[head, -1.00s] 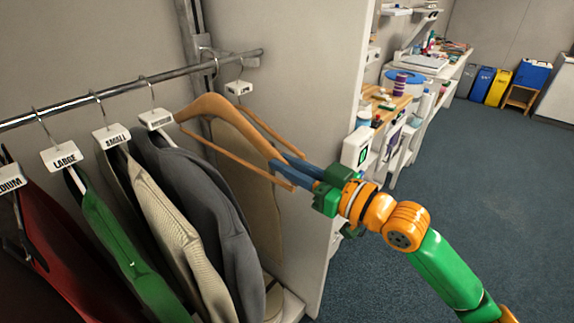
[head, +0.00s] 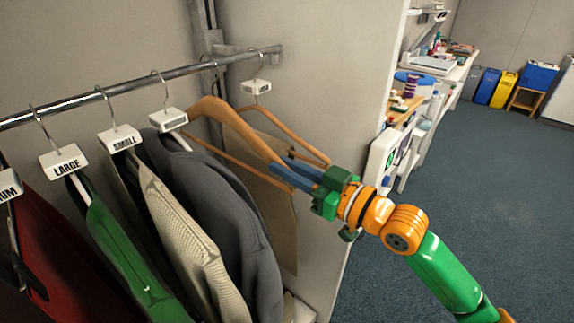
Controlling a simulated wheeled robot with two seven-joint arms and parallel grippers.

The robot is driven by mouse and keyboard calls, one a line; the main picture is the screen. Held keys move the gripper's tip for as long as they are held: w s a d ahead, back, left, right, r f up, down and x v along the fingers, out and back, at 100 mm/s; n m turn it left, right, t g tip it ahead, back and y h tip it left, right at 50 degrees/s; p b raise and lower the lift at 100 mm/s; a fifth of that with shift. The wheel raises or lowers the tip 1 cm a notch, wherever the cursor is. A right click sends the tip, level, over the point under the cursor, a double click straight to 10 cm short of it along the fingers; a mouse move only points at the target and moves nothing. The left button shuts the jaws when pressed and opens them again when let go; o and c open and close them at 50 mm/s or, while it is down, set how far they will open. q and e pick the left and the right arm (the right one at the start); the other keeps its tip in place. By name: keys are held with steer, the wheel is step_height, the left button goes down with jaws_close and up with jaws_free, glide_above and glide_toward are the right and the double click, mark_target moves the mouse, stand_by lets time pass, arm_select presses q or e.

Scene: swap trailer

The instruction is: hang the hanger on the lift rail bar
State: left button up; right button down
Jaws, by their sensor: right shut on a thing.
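The wooden hanger (head: 238,124) is in my right gripper (head: 298,172), whose blue fingers are shut on its right arm. The hanger is held just below the lift rail bar (head: 140,83), between the dark grey jacket and the bar's right end. A thin metal hook rises from the hanger's top to the bar. I cannot tell whether it rests on the bar or only overlaps it in the picture. The bar runs from the left edge to a wall bracket. My left gripper is not in view.
Garments with white size tags hang on the bar: green (head: 118,255), cream knit (head: 185,235) and dark grey (head: 235,225). A tan garment (head: 278,215) hangs behind the hanger under another tag (head: 257,87). A pale side panel (head: 320,70) stands behind my gripper. Floor at right is clear.

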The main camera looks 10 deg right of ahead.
steer(key=shift+f, duration=0.3)
steer(key=c, duration=0.8)
jaws_free()
steer(key=shift+o, duration=0.2)
steer(key=shift+s+d+f, duration=0.1)
steer(key=b+v, duration=0.4)
steer(key=v, duration=0.2)
steer(key=shift+s+d, duration=0.2)
steer(key=shift+s, duration=0.15)
